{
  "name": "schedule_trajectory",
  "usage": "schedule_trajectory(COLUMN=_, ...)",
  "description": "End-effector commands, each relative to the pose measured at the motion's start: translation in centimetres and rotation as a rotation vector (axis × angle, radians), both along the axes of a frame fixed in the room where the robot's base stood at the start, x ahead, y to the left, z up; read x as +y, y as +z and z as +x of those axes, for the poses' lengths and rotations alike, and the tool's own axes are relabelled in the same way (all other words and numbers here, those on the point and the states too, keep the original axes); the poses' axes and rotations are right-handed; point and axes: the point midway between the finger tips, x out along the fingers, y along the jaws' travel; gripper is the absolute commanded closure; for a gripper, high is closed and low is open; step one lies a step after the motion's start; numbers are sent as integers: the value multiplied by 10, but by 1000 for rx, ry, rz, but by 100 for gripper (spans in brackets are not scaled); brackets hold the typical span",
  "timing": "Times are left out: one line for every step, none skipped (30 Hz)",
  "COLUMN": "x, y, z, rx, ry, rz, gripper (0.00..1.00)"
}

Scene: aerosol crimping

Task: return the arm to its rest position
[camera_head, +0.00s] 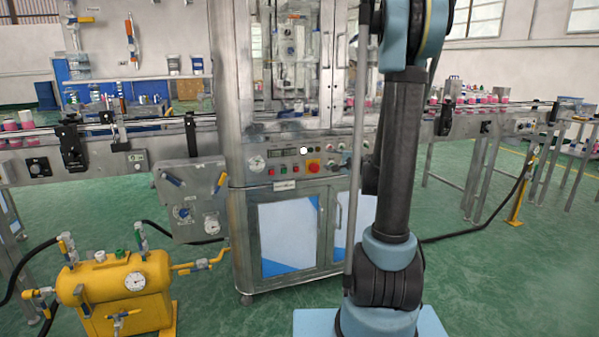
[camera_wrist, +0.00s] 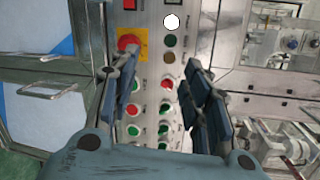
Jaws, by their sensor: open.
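My gripper (camera_wrist: 160,75) shows in the wrist view with its two dark blue fingers apart and nothing between them. It faces the machine's control panel (camera_wrist: 147,100), which appears turned sideways behind the fingers. The gap between the fingertips and the panel is hard to judge.
The steel crimping machine (camera_head: 245,100) stands ahead, with a red stop button (camera_head: 313,166) on its panel. Conveyors run left (camera_head: 110,140) and right (camera_head: 480,112) with pink items on them. A yellow tank (camera_head: 115,285) stands at lower left. Green floor is open at right.

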Motion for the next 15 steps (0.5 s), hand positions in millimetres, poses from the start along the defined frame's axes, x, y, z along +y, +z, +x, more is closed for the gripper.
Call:
schedule_trajectory(x=8, y=1, z=-11, rx=7, ry=29, rz=-47, gripper=57)
schedule_trajectory(x=12, y=1, z=-17, rx=11, ry=47, rz=-78, gripper=57)
schedule_trajectory(x=16, y=0, z=-25, rx=17, ry=68, rz=-117, gripper=57)
schedule_trajectory(x=20, y=-1, z=-32, rx=21, ry=87, rz=-146, gripper=57)
schedule_trajectory(x=23, y=-2, z=-38, rx=25, ry=103, rz=-175, gripper=57)
schedule_trajectory(x=27, y=-3, z=-46, rx=31, ry=127, rz=-215, gripper=57)
schedule_trajectory(x=30, y=-4, z=-53, rx=37, ry=144, rz=-244, gripper=57)
schedule_trajectory(x=33, y=-6, z=-59, rx=42, ry=161, rz=-273, gripper=57)
schedule_trajectory(x=37, y=-8, z=-69, rx=49, ry=185, rz=-312, gripper=57)
schedule_trajectory(x=39, y=-9, z=-76, rx=54, ry=203, rz=-341, gripper=57)
schedule_trajectory(x=41, y=-11, z=-83, rx=60, ry=221, rz=-369, gripper=57)
schedule_trajectory(x=43, y=-13, z=-92, rx=67, ry=244, rz=-407, gripper=57)
schedule_trajectory(x=45, y=-16, z=-100, rx=73, ry=262, rz=-435, gripper=57)
schedule_trajectory(x=46, y=-18, z=-107, rx=80, ry=279, rz=-464, gripper=57)
schedule_trajectory(x=48, y=-21, z=-117, rx=88, ry=303, rz=-501, gripper=57)
